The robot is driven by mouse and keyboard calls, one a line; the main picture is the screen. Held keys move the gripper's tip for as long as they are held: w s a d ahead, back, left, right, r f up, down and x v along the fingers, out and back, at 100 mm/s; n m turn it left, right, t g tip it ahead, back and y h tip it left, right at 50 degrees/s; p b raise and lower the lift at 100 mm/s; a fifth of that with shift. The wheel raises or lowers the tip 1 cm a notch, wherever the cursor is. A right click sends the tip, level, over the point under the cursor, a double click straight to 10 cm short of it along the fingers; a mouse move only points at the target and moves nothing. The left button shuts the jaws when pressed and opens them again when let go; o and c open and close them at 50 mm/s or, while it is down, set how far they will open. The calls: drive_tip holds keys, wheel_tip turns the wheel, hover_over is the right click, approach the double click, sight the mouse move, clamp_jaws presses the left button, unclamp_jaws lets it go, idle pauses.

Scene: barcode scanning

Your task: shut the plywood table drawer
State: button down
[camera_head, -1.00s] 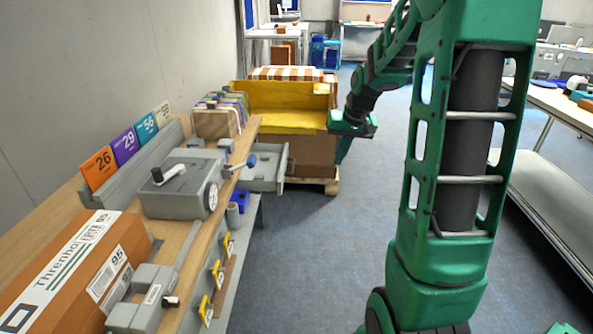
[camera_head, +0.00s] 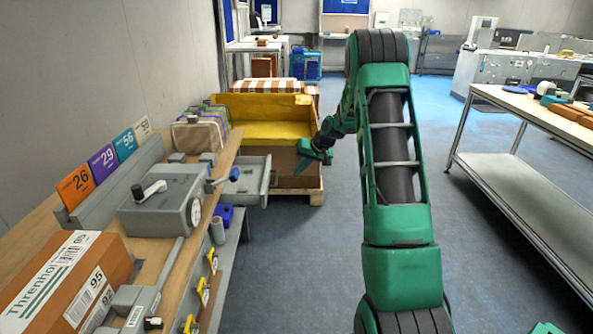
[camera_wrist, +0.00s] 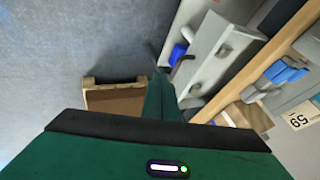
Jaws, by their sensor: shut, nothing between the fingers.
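The grey drawer (camera_head: 243,184) of the plywood-topped table (camera_head: 232,150) stands pulled out to the right, past the table's edge. In the wrist view the grey drawer (camera_wrist: 215,52) shows at upper right, with a dark handle bar on its front. My gripper (camera_head: 302,166) is shut and empty. It hangs in front of the drawer, to its right in the head view, apart from it. In the wrist view my closed gripper fingers (camera_wrist: 161,98) point toward the handle area. The exact gap to the handle is hard to judge.
A yellow bin (camera_head: 262,118) on cardboard and a pallet (camera_head: 310,197) stands just behind my gripper. A grey scale-like device (camera_head: 165,205) and a cardboard box (camera_head: 75,280) are on the table. The floor (camera_head: 300,265) right of the table is clear. Another table (camera_head: 520,105) stands far right.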

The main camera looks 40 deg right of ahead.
drive_tip(key=w+a+f, duration=0.4)
drive_tip(key=w+f, duration=0.1)
drive_tip(key=f, duration=0.1)
drive_tip(key=shift+w+a, duration=0.15)
drive_tip(key=shift+w, duration=0.1)
drive_tip(key=shift+a, duration=0.1)
